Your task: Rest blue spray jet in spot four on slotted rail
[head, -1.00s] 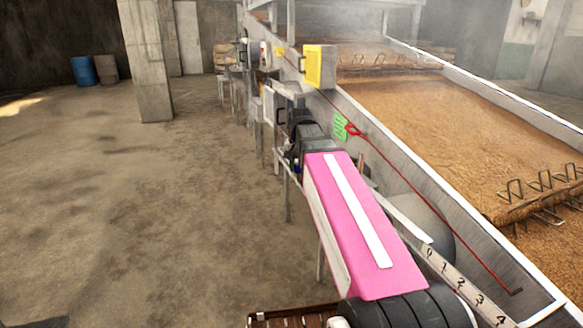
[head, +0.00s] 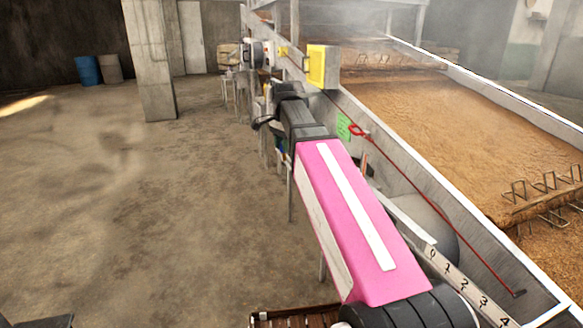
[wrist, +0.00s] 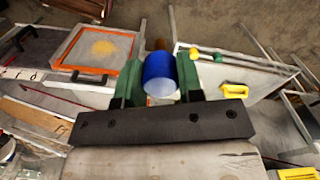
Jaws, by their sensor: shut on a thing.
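In the wrist view, my gripper (wrist: 161,84) has green fingers shut around the blue spray jet (wrist: 159,70). The jet is a short blue cylinder with a pale near end face and a brownish part behind it. In the head view, my pink arm reaches forward along the trough's left side; the gripper and jet are too small or hidden to make out. A pale rail (head: 462,283) with the marks 0 to 4 runs along the trough's near side at lower right. Its slots cannot be made out, and its lower end is cut off by the frame.
The long trough of steaming grain (head: 430,115) fills the right. A yellow box (head: 322,66), a green tag (head: 343,126) and a red rod (head: 440,220) are along its side. The wrist view shows an orange-framed panel (wrist: 133,46) and a yellow handle (wrist: 233,91). Floor at left is clear.

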